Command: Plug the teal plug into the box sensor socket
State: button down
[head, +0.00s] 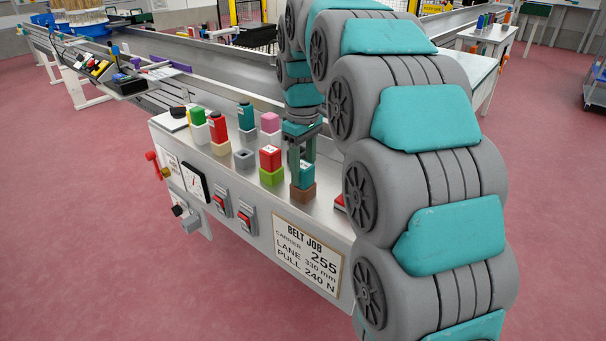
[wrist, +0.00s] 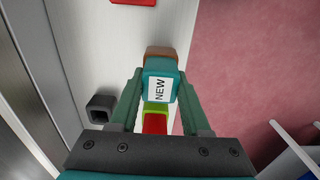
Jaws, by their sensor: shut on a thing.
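The teal plug (head: 303,173) is between the fingers of my gripper (head: 302,160), at the front right of the panel top. In the wrist view my gripper (wrist: 161,78) is shut on the teal plug (wrist: 161,70), whose white label reads NEW. A brown socket (head: 303,193) is directly below the plug; it also shows past the plug in the wrist view (wrist: 161,51). The plug is upright and appears to meet the brown socket; how deep it sits I cannot tell. No readable marking shows which socket is the box sensor's.
An empty grey socket (head: 244,159) stands to the left. A red plug in a green socket (head: 272,176) is close beside my gripper. A second teal plug (head: 246,116), a pink one (head: 270,122) and others stand behind. A red item (head: 340,203) lies at right.

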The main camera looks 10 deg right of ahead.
jog(key=shift+r, duration=1.6)
jog(key=shift+s+r, duration=0.15)
jog(key=s+a+r+b, duration=0.1)
jog(key=s+r+b, duration=0.1)
jog(key=s, duration=1.3)
jog(key=shift+s+a, duration=0.35)
